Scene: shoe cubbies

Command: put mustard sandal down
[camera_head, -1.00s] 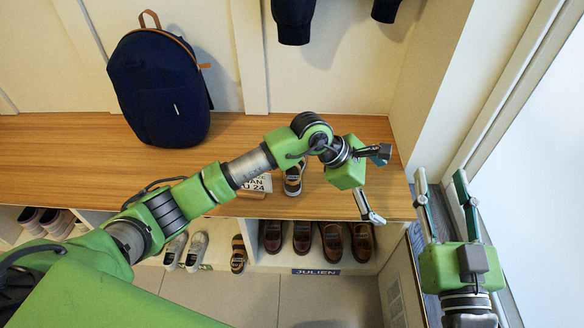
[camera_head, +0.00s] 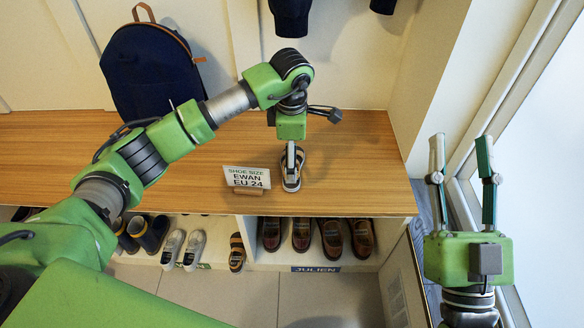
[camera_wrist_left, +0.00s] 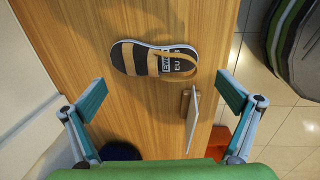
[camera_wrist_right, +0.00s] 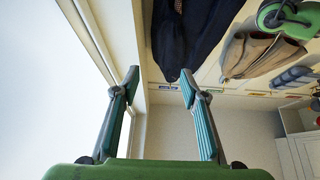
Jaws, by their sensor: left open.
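A sandal with tan-mustard straps and a dark footbed (camera_head: 292,182) lies on the wooden bench, to the right of a small size sign. It also shows in the left wrist view (camera_wrist_left: 155,59), flat on the wood, with a printed label on its insole. My left gripper (camera_head: 291,152) is above the sandal and partly covers it in the head view. In the left wrist view its fingers (camera_wrist_left: 160,84) are wide apart with nothing between them. My right gripper (camera_head: 461,142) is open and empty at the right, beside the window.
The sign (camera_head: 247,178) reads EWAN, EU 24. A navy backpack (camera_head: 155,75) stands at the back left of the bench (camera_head: 60,150). Shoes, including a similar sandal (camera_head: 237,253), stand in cubbies below. Dark clothing (camera_head: 290,15) hangs above. The bench's right end is clear.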

